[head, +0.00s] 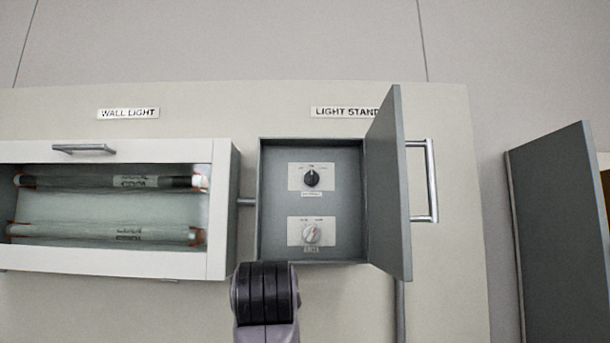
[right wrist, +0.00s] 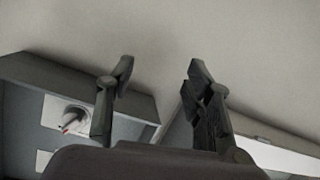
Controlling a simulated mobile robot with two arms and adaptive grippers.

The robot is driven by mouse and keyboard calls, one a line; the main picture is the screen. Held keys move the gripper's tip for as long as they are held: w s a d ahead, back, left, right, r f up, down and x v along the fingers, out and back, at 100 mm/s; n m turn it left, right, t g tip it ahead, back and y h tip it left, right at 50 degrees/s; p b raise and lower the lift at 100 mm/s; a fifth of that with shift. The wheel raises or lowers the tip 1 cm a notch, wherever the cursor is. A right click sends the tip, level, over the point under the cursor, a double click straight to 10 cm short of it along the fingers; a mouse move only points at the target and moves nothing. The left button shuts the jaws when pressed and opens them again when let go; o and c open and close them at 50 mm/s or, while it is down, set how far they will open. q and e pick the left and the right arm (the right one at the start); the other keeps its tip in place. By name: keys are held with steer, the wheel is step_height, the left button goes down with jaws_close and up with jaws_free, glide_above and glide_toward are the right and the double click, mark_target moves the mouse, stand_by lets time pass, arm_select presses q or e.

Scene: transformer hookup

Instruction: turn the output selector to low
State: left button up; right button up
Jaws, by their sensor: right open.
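The grey LIGHT STAND box (head: 280,240) is open on the wall panel in the head view. Inside it, a black knob (head: 312,178) sits above a white knob (head: 312,234), each on a white plate. Their small labels are unreadable, so I cannot tell which is the output selector. My right gripper (head: 265,275) is just below the box's lower left corner. In the right wrist view, its fingers (right wrist: 160,64) are spread apart with nothing between them. The white knob (right wrist: 75,120), with a red mark, is left of them, apart from the fingers. My left gripper is not in view.
The box's grey door (head: 388,185) stands open on the right, with a metal handle (head: 432,180). A white WALL LIGHT case (head: 222,210) with tubes is on the left. Another grey door (head: 560,235) stands at the far right. The panel below the box is largely clear.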

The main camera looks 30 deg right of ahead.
steer(key=s+r+m+t+h, duration=0.1)
steer(key=s+r, duration=0.2)
steer(key=r, duration=0.4)
steer(key=s+r+m, duration=0.1)
steer(key=s+r, duration=0.3)
steer(key=r, duration=0.2)
steer(key=m+t+h, duration=0.1)
glide_toward(312, 177)
steer(key=p+x, duration=0.9)
steer(key=shift+w+r, duration=0.1)
steer(key=shift+r, duration=0.05)
steer(key=shift+w+d, duration=0.15)
steer(key=shift+w, duration=0.05)
jaws_close()
